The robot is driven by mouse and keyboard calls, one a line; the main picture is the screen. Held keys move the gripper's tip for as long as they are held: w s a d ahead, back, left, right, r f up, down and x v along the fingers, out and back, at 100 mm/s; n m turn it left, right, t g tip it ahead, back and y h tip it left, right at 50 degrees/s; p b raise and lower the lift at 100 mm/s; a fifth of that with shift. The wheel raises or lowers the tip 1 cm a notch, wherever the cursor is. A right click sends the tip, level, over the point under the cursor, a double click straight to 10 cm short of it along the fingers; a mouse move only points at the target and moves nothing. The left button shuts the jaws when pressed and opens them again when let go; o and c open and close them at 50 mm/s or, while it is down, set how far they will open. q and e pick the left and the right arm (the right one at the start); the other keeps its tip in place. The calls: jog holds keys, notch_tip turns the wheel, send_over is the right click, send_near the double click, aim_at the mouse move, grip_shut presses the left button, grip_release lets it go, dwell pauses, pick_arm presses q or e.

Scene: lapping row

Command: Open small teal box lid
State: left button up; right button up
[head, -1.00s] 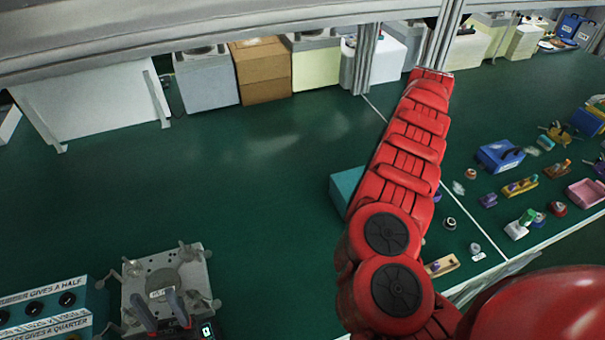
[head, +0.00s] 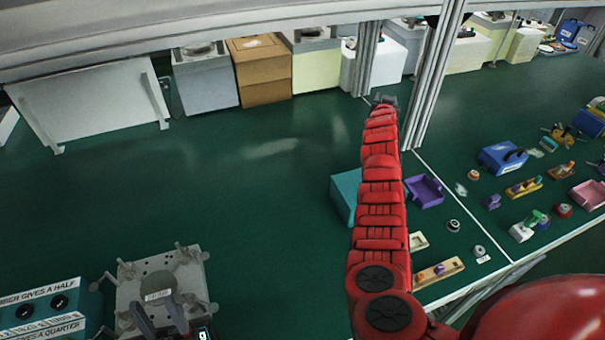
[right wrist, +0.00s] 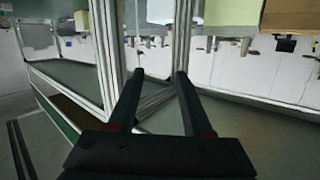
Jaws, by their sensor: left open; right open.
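A plain teal box (head: 344,193) sits on the green bench right of centre in the head view. My right arm crosses in front of its right side, so I cannot tell how its lid stands. My right gripper (head: 384,99) is beyond the box, near the metal posts. In the right wrist view, its two fingers (right wrist: 159,75) are apart with nothing between them, a post behind them. My left gripper (head: 158,314) is open at the lower left, over a grey metal fixture (head: 190,270), away from the teal box.
Metal posts (head: 432,90) stand behind the box. A purple tray (head: 425,191) and small parts lie right of my right arm. A blue case (head: 502,157) is farther right. A lettered teal block (head: 45,310) is at lower left. The middle bench is clear.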

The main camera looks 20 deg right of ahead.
jog(key=s+a+f+n+t+y+b, duration=0.15)
jog(key=a+n+t+y, duration=0.25)
jog(key=a, duration=0.6)
jog(key=s+a+f+n+t+y+b, duration=0.1)
jog(key=a+f+n+t+y, duration=0.25)
jog(key=a, duration=0.55)
jog(key=s+a+f+n+t+y+b, duration=0.1)
jog(key=s+a+n+t+y, duration=0.3)
jog(key=s+a, duration=0.8)
jog(key=shift+s+a+n+y, duration=0.35)
jog(key=shift+s+n+y, duration=0.6)
jog(key=shift+s+y, duration=0.95)
jog(key=shift+w+y, duration=0.35)
